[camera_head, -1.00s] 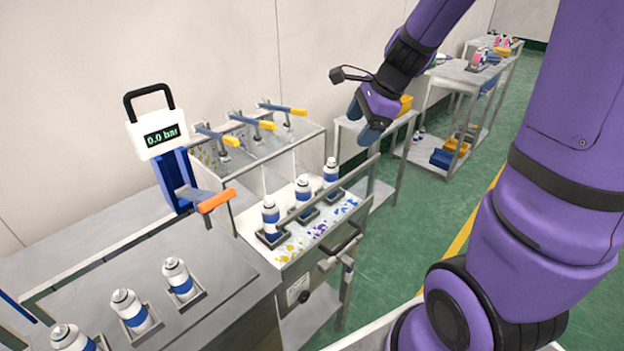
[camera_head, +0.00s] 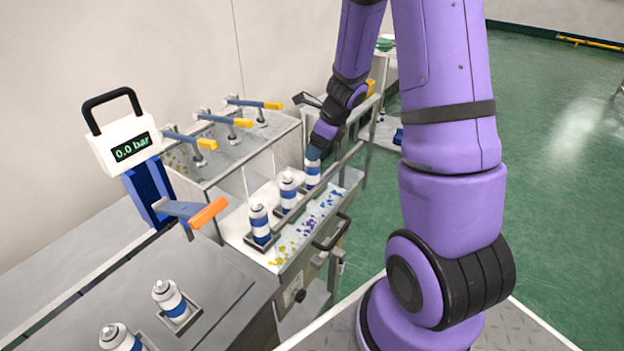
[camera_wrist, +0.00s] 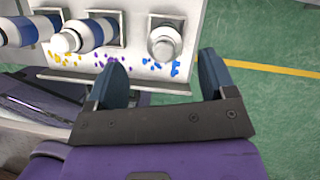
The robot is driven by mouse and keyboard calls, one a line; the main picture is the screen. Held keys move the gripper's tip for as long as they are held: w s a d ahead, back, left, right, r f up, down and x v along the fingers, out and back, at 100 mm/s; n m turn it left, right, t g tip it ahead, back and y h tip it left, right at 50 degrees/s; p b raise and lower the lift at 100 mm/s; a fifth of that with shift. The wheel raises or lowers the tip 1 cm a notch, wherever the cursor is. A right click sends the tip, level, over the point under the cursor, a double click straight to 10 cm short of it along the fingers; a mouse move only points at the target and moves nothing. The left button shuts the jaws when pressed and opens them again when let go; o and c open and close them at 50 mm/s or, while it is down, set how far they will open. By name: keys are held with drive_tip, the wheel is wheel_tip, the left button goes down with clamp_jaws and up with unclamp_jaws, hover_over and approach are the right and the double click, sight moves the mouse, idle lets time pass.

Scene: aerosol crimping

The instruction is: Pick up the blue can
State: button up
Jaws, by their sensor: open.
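Three white cans with blue bands stand in holders on the paint-spotted bench. The far one, by the blue spots, I take as the blue can (camera_head: 313,172); its top is partly hidden by my gripper (camera_head: 315,150). In the wrist view this can (camera_wrist: 164,43) is seen from above, in its square holder. My gripper (camera_wrist: 161,72) is open and empty, its two blue fingers apart. The can appears between the finger lines, just beyond the tips. The middle can (camera_head: 288,188), by purple spots, and the near can (camera_head: 260,222), by yellow spots, stand beside it.
A metal rail (camera_head: 345,160) runs along the bench's right side. Yellow-handled levers (camera_head: 240,122) stand behind the cans. A pressure gauge (camera_head: 130,148) reading 0.0 bar and an orange handle (camera_head: 208,212) are at left. More cans (camera_head: 170,298) stand in front.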

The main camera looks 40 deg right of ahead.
sight(313, 172)
drive_tip(key=shift+w+x, duration=0.15)
drive_tip(key=shift+x, duration=1.2)
drive_tip(key=shift+w+x, duration=0.15)
drive_tip(key=shift+x, duration=1.15)
drive_tip(key=shift+d, duration=0.1)
drive_tip(key=shift+c, duration=0.2)
drive_tip(key=c, duration=1.3)
